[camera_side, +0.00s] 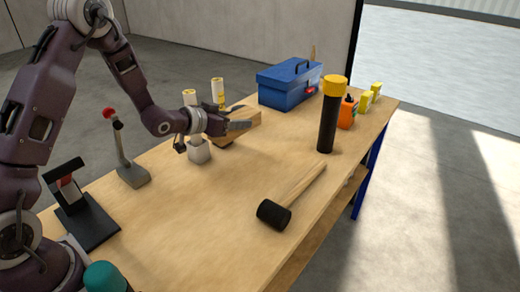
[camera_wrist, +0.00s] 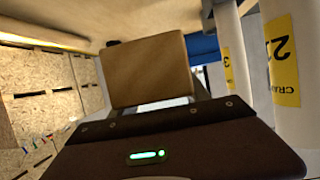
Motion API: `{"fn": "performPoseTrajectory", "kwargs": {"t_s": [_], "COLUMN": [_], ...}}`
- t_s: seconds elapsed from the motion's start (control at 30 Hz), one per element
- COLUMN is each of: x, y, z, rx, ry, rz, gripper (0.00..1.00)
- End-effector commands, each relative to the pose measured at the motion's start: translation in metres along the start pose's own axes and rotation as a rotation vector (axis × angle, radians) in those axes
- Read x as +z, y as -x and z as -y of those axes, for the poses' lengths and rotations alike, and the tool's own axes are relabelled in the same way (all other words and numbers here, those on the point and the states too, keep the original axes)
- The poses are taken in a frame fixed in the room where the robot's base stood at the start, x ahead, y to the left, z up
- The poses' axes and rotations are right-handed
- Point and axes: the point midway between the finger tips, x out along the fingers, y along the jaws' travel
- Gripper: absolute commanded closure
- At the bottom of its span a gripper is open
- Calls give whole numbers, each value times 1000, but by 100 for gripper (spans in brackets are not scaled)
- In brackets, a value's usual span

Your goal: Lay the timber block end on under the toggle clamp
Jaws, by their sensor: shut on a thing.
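The timber block (camera_side: 242,116) is a pale wooden block at the far left part of the bench in the side view. My gripper (camera_side: 232,127) is shut on it, and the arm partly covers it. Whether the block touches the bench is hard to tell. In the wrist view the block (camera_wrist: 148,70) shows as a tan face just beyond the gripper body. A grey-based upright lever with a red knob (camera_side: 130,172), which looks like the toggle clamp, stands at the left of the bench, apart from the block.
A pale cup (camera_side: 199,152) stands just below my gripper. Two white cylinders with yellow labels (camera_wrist: 283,60) stand close to the block. A blue toolbox (camera_side: 288,86), a black yellow-capped cylinder (camera_side: 328,125) and a mallet (camera_side: 274,213) lie rightward. The bench middle is clear.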

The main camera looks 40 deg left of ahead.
Motion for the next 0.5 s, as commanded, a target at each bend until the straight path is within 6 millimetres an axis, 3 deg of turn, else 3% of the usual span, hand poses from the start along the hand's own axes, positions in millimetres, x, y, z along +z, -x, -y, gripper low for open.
{"fn": "performPoseTrajectory", "kwargs": {"t_s": [0.1,0.5], "x": [11,84], "y": [-32,-69], "z": [4,6], "rx": [-42,-60], "ry": [24,34], "rz": [3,7], "gripper": [97,97]}}
